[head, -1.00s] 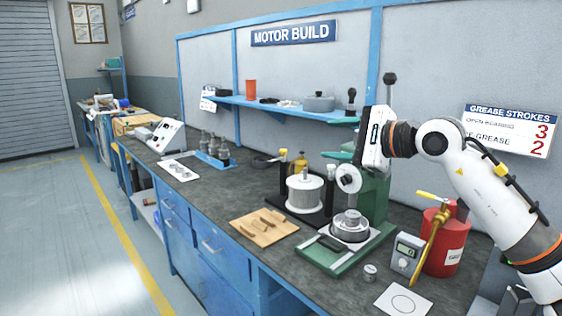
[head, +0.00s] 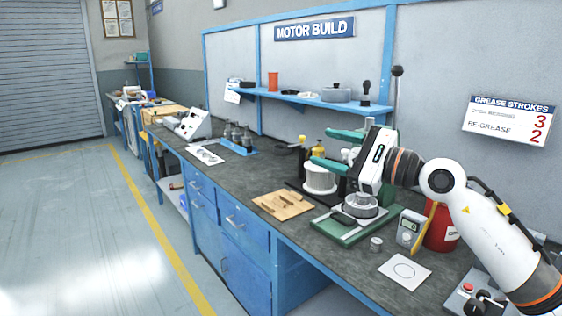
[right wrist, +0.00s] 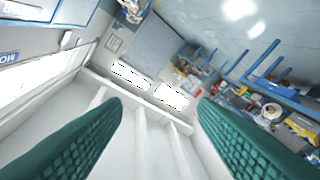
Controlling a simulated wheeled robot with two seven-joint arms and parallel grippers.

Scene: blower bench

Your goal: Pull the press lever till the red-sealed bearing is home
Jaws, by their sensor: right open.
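The press stands on the bench with its green base (head: 340,229) in front. Its lever (head: 398,72), a rod with a black knob, stands upright behind my arm. A silver round housing (head: 361,206) sits on the press base. My right gripper (head: 323,148) is open and empty, its green fingers pointing left above the spool and in front of the press. It hides most of the press column and ram. In the right wrist view its fingers (right wrist: 160,125) are wide apart with nothing between. I cannot make out the red-sealed bearing. My left gripper is not in view.
A white spool (head: 319,178) stands left of the press, a wooden board (head: 282,205) in front of it. A meter (head: 410,229), red canister (head: 441,232) and white card (head: 404,270) lie to the right. A blue shelf (head: 290,99) runs behind.

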